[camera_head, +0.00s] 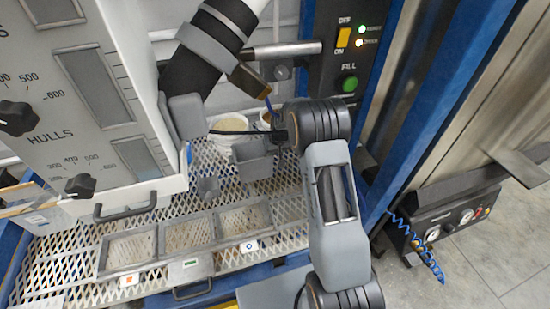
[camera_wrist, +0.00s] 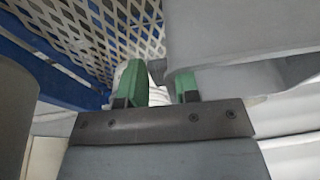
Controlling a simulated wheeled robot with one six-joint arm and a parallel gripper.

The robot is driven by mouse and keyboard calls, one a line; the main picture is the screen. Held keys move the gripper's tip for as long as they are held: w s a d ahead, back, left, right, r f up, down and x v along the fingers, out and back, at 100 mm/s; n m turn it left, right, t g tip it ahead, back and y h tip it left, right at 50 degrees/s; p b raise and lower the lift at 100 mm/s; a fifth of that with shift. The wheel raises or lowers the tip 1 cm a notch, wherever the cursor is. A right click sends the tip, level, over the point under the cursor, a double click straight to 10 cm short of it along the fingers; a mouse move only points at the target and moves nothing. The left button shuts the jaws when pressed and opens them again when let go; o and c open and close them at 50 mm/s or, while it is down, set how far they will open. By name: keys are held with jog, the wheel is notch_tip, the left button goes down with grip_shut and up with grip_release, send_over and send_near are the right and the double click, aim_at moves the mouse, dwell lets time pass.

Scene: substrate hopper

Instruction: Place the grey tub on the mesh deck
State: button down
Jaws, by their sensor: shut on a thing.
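The grey tub (camera_head: 253,160) is at the back of the mesh deck (camera_head: 285,207) in the head view, below the end of my arm. My gripper (camera_wrist: 161,86) has green fingertips in the wrist view and is shut on the tub's wall. A large grey surface, apparently the tub (camera_wrist: 240,35), fills the upper right of that view. The mesh deck (camera_wrist: 115,25) shows at its upper left. I cannot tell whether the tub's base touches the mesh. My arm hides part of the tub's right side in the head view.
A white tub (camera_head: 229,125) with pale contents stands behind the grey tub. Three framed trays (camera_head: 187,235) lie along the front of the deck. The hopper cabinet (camera_head: 95,95) stands at left. A control panel (camera_head: 345,60) and blue post (camera_head: 405,110) bound the right.

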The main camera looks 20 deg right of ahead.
jog(key=shift+s+b+x, duration=0.15)
jog(key=shift+x, duration=0.65)
jog(key=shift+s+b+x, duration=0.15)
jog(key=shift+x, duration=0.6)
jog(key=shift+d+f, duration=0.15)
jog(key=shift+f, duration=0.05)
jog(key=shift+f, duration=0.1)
jog(key=c, duration=0.8)
grip_release()
jog(key=shift+c, duration=0.2)
